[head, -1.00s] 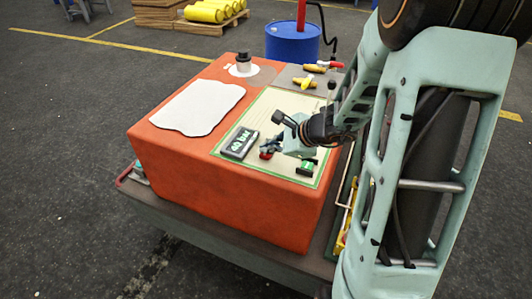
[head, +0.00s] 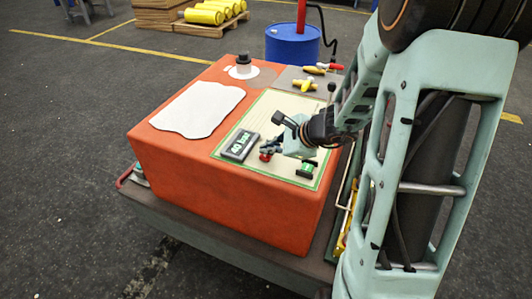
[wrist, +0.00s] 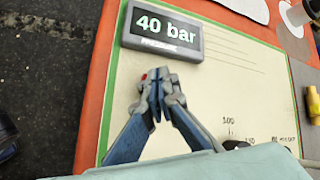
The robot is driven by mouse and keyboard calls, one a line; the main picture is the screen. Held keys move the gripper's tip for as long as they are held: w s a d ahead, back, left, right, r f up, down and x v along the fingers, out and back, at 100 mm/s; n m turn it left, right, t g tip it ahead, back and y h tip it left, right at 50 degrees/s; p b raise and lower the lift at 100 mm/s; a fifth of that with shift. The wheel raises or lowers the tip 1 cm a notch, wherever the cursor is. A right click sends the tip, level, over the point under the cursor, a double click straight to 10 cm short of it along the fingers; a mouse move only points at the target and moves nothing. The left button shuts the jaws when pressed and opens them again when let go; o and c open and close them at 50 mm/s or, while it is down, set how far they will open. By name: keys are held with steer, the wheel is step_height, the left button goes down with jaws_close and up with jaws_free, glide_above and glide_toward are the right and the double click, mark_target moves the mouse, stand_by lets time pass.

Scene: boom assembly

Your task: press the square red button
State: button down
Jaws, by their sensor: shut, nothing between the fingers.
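A red button (head: 265,157) shows on the pale panel (head: 262,112) on top of the orange console, mostly covered by my gripper (head: 267,150). In the wrist view only a small red bit (wrist: 144,77) shows beside the fingertips, so I cannot tell its square shape. My gripper (wrist: 153,88) is shut and empty, its blue-grey fingers together right at the button. Whether the tips touch it I cannot tell. A dark display (wrist: 163,29) just beyond reads "40 bar"; it also shows in the head view (head: 240,146).
A small green-labelled block (head: 307,169) sits near the panel's front right corner. A white sheet (head: 200,109) lies at left. A blue barrel (head: 292,43) stands behind.

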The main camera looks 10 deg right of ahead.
mark_target(268, 156)
steer(key=shift+r, duration=0.5)
steer(key=shift+r+p, duration=2.05)
steer(key=shift+r, duration=0.45)
